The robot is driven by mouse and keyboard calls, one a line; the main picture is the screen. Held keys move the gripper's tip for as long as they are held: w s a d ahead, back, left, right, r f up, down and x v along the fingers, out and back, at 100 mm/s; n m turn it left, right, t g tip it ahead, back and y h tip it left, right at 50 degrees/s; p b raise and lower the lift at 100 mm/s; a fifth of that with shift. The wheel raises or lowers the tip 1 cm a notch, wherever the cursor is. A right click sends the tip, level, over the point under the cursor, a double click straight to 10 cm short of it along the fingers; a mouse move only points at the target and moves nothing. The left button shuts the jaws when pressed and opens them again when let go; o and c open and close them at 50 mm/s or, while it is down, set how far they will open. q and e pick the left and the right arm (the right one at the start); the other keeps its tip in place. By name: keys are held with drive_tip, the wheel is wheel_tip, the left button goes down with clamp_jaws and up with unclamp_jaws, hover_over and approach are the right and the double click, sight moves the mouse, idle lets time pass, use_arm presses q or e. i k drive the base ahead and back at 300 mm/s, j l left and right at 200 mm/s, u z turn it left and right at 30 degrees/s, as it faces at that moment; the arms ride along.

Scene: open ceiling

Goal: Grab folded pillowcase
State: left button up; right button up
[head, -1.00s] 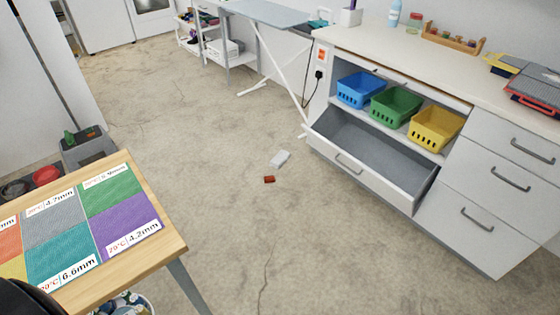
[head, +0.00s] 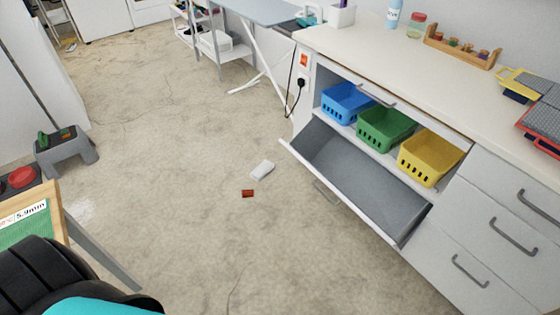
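A small white flat item (head: 262,170) lies on the floor in the middle of the head view, left of the open drawer. I cannot tell whether it is the folded pillowcase; nothing else in view clearly looks like one. A black ribbed part with a teal surface, probably part of my arm, fills the bottom left corner. Neither gripper shows.
A small dark red item (head: 248,193) lies near the white one. An open, empty-looking drawer (head: 365,180) juts from the cabinet, below blue (head: 347,102), green (head: 385,128) and yellow (head: 430,158) baskets. A table corner (head: 62,215) and grey stool (head: 66,150) are left. Middle floor is mostly clear.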

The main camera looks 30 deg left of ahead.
sight(258, 174)
drive_tip(key=i+j+z, duration=0.25)
drive_tip(key=i+j, duration=0.7)
drive_tip(key=i, duration=0.15)
